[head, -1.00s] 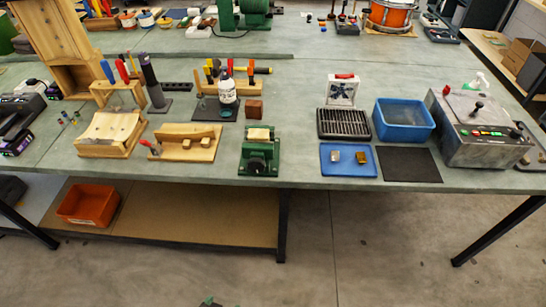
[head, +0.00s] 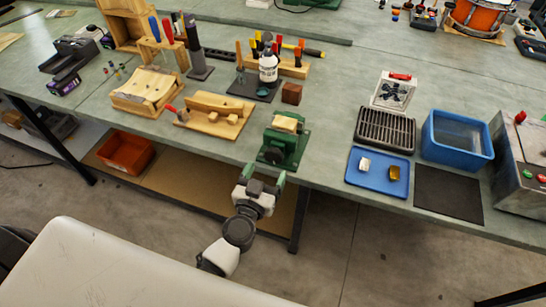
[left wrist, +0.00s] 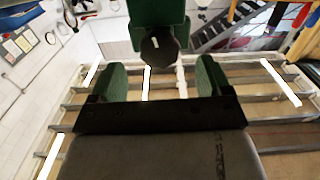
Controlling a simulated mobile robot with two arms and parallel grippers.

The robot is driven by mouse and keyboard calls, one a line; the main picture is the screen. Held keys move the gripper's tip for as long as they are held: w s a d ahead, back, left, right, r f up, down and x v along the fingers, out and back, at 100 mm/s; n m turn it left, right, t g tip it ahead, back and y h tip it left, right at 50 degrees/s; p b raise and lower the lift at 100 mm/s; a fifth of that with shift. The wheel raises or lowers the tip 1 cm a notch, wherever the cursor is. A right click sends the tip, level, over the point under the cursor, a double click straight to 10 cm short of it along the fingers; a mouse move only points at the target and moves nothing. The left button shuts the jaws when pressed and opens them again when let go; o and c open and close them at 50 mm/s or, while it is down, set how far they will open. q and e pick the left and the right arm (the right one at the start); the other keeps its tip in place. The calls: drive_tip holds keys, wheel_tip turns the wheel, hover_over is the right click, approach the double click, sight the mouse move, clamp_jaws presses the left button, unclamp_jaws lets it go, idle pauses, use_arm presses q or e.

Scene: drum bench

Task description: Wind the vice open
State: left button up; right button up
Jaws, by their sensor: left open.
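The green vice (head: 292,146) stands at the front edge of the bench, with a pale wooden block (head: 286,124) at its top. In the left wrist view, the vice (left wrist: 158,12) is at the top, with its dark, faceted knob (left wrist: 158,46) facing me. My left gripper (head: 264,177) is open in front of and below the vice. In the left wrist view, its green fingers (left wrist: 162,78) are spread wide with nothing between them, and the knob appears beyond the gap. My right gripper is not in view.
Left of the vice lies a wooden jig (head: 213,122). A brown cube (head: 292,94) sits behind it. To the right are a blue tray (head: 378,181) with two small pieces, a black rack (head: 386,131) and a blue bin (head: 458,155). An orange bin (head: 125,152) sits on the lower shelf.

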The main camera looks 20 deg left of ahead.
sight(273, 159)
use_arm(q)
drive_tip(key=w, duration=0.5)
drive_tip(key=shift+d, duration=0.1)
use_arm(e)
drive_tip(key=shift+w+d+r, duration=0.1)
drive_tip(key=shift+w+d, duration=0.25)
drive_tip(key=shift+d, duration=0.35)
use_arm(q)
drive_tip(key=shift+s, duration=0.1)
drive_tip(key=c, duration=0.9)
drive_tip(key=shift+c, duration=0.2)
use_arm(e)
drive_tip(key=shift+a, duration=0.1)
use_arm(q)
drive_tip(key=shift+n, duration=0.3)
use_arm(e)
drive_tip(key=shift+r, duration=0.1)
